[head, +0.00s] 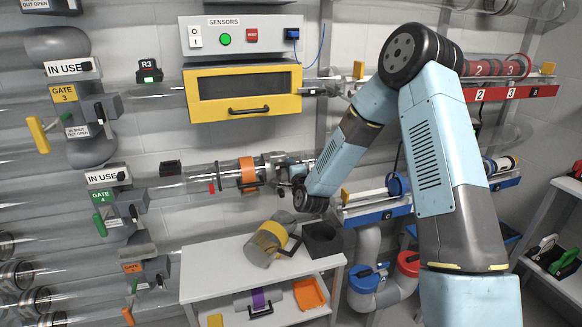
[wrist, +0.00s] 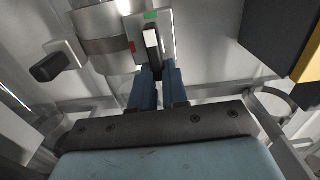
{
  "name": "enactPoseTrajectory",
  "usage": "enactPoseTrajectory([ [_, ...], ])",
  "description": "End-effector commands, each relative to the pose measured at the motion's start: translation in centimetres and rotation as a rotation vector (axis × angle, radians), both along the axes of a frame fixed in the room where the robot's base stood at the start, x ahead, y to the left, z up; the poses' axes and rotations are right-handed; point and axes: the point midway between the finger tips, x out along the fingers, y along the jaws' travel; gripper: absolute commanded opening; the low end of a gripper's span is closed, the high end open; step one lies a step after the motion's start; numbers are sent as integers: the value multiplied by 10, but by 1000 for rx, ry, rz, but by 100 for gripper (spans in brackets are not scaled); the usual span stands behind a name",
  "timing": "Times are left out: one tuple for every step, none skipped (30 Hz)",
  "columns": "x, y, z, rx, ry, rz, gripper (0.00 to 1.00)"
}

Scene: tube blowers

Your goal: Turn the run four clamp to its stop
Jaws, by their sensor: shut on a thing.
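The run four clamp shows in the wrist view as a metal collar around a tube, with a plate (wrist: 169,30) and a short dark, white-faced lever (wrist: 152,44). The plate has a green mark at its far end and a red mark at its left edge. The lever points roughly toward the green mark. My gripper (wrist: 155,82) is shut on the lever, with a blue finger on each side. In the head view my gripper (head: 285,174) is at the clear tube's right part, beside the orange band (head: 247,173). My wrist partly hides the clamp there.
A yellow-framed sensor box (head: 243,92) hangs above the gripper; a dark, yellow-edged box shows in the wrist view (wrist: 280,38). A dark handle (wrist: 58,62) sticks out left of the collar. Below, a white table (head: 215,275) holds a canister (head: 266,243) and a dark open box (head: 322,240).

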Motion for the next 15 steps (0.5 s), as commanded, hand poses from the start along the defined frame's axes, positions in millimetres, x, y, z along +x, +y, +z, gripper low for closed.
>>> enactPoseTrajectory([
  [0, -1, -2, 11, 8, -1, 0],
  [0, -1, -3, 18, 10, -1, 0],
  [0, -1, -3, 25, 12, -1, 0],
  [0, -1, -3, 28, 13, -1, 0],
  [0, -1, -3, 32, 14, -1, 0],
  [0, -1, -4, 35, 15, -1, 0],
  [0, -1, -4, 38, 17, -1, 0],
  [0, -1, -4, 39, 17, -1, 0],
  [0, -1, -4, 41, 18, -1, 0],
  [0, -1, -4, 41, 18, -1, 0],
  [0, -1, -4, 40, 19, 0, 0],
  [0, -1, -4, 41, 19, 0, 0],
  [-1, -1, -4, 41, 19, 0, 0],
  [-1, -1, -4, 40, 19, 0, 0],
  [-1, -1, -4, 40, 19, 0, 0],
])
